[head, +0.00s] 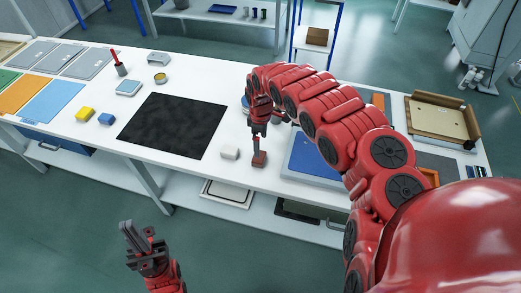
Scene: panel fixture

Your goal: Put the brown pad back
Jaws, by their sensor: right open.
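A small brown pad (259,159) is near the front edge of the white table (235,187), to the right of a small white block. My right gripper (260,148) points down directly above the pad, its fingertips at or just over the pad's top. It is open; whether the fingers touch the pad is too small to tell. My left gripper (138,234) is in front of the table, low and away from it, pointing up. It looks open and empty.
A white block (230,153) sits just left of the pad. A black mat (174,125) lies further left, with yellow (85,114) and blue (106,119) blocks beyond it. A blue panel (314,158) is right of the pad. My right arm hides part of the table.

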